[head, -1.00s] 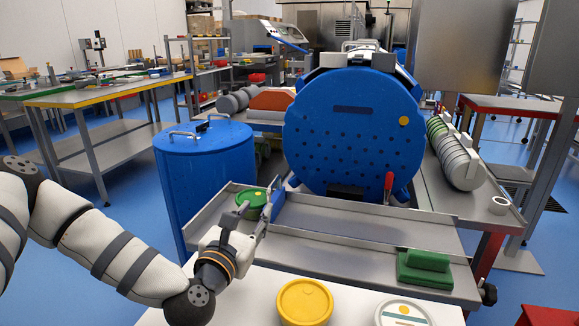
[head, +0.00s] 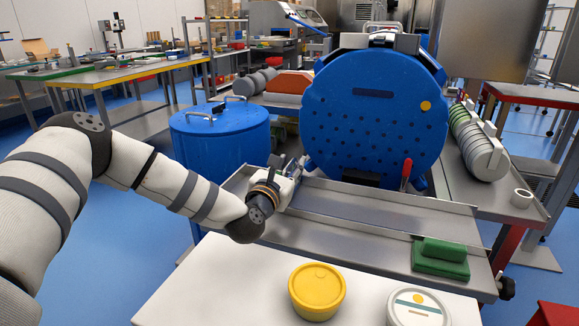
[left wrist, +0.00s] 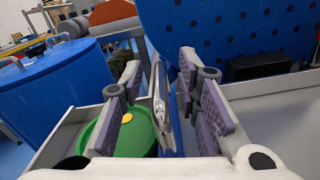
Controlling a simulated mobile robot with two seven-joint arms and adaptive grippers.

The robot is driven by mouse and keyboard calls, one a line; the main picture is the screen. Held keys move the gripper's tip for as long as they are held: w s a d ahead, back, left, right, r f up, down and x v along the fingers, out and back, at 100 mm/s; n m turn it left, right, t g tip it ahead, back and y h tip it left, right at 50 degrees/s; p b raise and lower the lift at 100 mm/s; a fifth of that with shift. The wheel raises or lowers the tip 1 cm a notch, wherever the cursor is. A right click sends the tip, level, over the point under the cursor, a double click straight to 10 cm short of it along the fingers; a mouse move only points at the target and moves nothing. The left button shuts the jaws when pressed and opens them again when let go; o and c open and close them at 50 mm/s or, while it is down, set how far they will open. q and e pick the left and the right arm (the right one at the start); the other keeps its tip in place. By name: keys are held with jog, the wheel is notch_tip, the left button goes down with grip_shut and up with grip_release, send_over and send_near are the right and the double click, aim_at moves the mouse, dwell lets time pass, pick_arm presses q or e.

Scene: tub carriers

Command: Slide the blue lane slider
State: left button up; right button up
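My left gripper (head: 287,168) is over the left part of the metal lane tray, in front of the big blue drum. In the left wrist view its purple finger pads (left wrist: 160,72) are apart, so it is open. Between them stands the upright lane slider (left wrist: 161,105), seen nearly edge-on as a grey plate with a blue strip beside it. I see no clear contact with the pads. A green tub (left wrist: 135,135) is left of the slider, partly behind the left finger. In the head view my gripper hides the slider and the green tub. My right gripper is not in view.
The blue drum (head: 372,125) with a red lever (head: 406,174) stands behind the tray (head: 350,228). A blue barrel (head: 222,140) is at left. A green block (head: 440,258), a yellow tub (head: 317,290) and a white-lidded tub (head: 418,308) are nearer.

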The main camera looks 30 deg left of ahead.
pick_arm(q)
grip_shut()
jog(key=shift+w+d+f, duration=0.1)
jog(key=shift+d, duration=0.4)
jog(key=w+d+b, duration=0.1)
jog(key=d, duration=0.6)
jog(key=w+d+b, duration=0.2)
jog(key=d, duration=0.5)
jog(key=w+d+b, duration=0.2)
jog(key=d, duration=0.5)
jog(key=shift+f, duration=0.15)
jog(key=shift+w+d, duration=0.1)
jog(key=shift+d, duration=0.4)
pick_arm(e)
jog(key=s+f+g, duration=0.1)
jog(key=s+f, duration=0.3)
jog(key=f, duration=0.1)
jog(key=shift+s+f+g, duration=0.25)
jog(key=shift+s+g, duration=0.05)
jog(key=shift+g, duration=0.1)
